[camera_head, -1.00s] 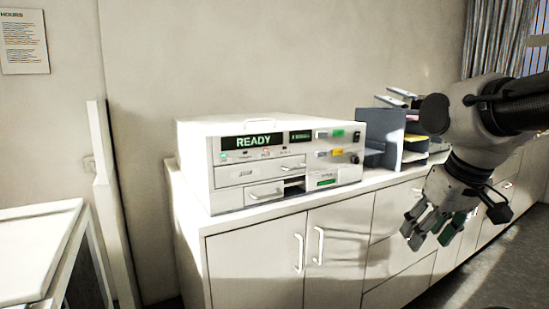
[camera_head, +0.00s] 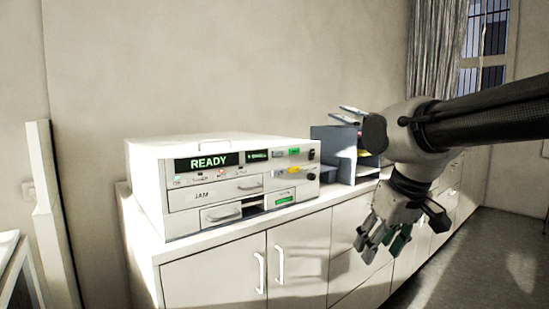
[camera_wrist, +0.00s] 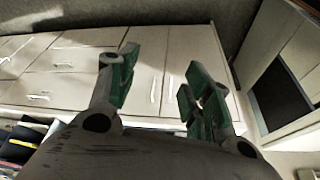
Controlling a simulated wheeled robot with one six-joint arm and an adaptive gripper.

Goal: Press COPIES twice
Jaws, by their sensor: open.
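A white copier (camera_head: 225,185) stands on the cabinet top, with a green READY display (camera_head: 209,162) and a smaller display beside it. On the right of its front are small grey, green and yellow buttons (camera_head: 293,170) and dark knobs. Their labels are too small to read, so I cannot tell which is COPIES. My gripper (camera_head: 377,247) hangs open and empty to the right of the copier, in front of the cabinet doors and apart from them. In the wrist view my gripper (camera_wrist: 160,85) shows two spread green-padded fingers with nothing between them.
A grey paper organiser (camera_head: 335,152) stands right of the copier, partly behind my arm. White cabinets (camera_head: 215,272) with handles run below. A pale table edge (camera_head: 10,250) is at the left. Open floor (camera_head: 480,260) lies at the right.

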